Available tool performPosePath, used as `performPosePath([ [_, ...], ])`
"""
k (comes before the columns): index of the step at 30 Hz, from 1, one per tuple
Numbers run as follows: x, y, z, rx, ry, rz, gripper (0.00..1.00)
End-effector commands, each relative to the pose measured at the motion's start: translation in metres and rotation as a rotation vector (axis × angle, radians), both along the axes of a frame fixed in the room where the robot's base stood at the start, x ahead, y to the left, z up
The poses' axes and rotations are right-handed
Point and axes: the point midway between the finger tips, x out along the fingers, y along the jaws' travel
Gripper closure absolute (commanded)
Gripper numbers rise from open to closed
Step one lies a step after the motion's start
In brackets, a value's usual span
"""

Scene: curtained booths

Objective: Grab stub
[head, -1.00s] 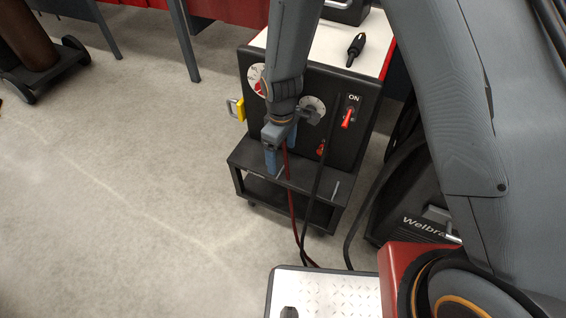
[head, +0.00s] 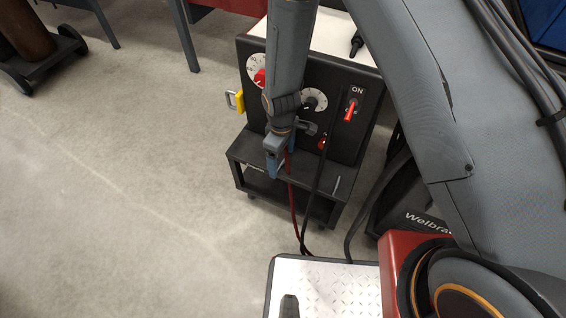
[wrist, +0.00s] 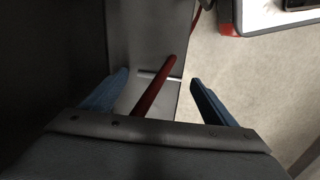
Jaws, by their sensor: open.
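A thin pale rod, which looks like the stub (wrist: 147,73), lies crosswise in the wrist view on the dark ledge, partly behind a red cable. My gripper (wrist: 160,77) is open, its blue fingers spread on either side of the rod and cable. Nothing is visibly held. In the head view my gripper (head: 281,160) hangs at the front of the black cart (head: 243,155), over its top ledge. The rod between the fingers is hidden there. Another short pale strip (head: 337,184) shows at the ledge's right side; I cannot tell what it is.
The black machine (head: 340,130) with dials and a red ON switch (head: 350,110) rises behind my gripper. A red cable (head: 292,205) and a black cable (head: 313,195) hang down the cart's front. A yellow-handled part (head: 239,102) projects left.

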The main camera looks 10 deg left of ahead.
Motion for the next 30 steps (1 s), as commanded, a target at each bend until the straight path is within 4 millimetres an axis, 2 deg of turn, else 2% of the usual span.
performPosePath([
  [2, 0.0, -0.001, -0.006, 0.0, 0.0, -0.001, 0.2],
  [8, 0.001, -0.001, -0.006, 0.0, 0.0, -0.002, 0.2],
  [15, 0.0, -0.001, -0.006, 0.0, 0.0, -0.002, 0.6],
  [16, 0.0, -0.001, -0.006, 0.0, 0.0, -0.002, 0.64],
  [25, 0.001, -0.001, -0.004, 0.001, -0.001, -0.002, 0.64],
  [30, 0.001, 0.0, 0.008, 0.001, -0.003, -0.002, 0.64],
])
